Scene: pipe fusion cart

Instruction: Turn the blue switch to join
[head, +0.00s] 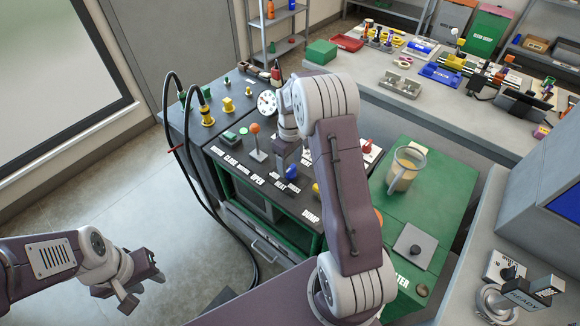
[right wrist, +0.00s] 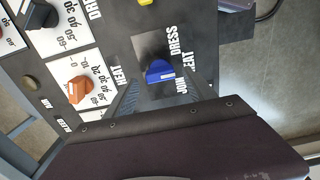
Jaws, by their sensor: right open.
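The blue switch (right wrist: 160,71) sits on the dark panel in the right wrist view, with the words DRESS, HEAT and JOIN printed to its right. A pale mark shows on its face; I cannot tell which word it points to. It also shows in the head view (head: 292,172), beside my right gripper. My right gripper (right wrist: 163,94) is open, its fingertips low on either side of the switch; I cannot tell whether they touch it. My left gripper (head: 142,285) is open and empty over the floor at lower left, away from the cart.
An orange knob (right wrist: 78,90) and a black knob (right wrist: 38,14) sit on white dials near the switch. A yellow knob (right wrist: 145,2) is just above it. An orange-topped lever (head: 255,130) stands on the panel. A jug (head: 404,169) stands on the green surface to the right.

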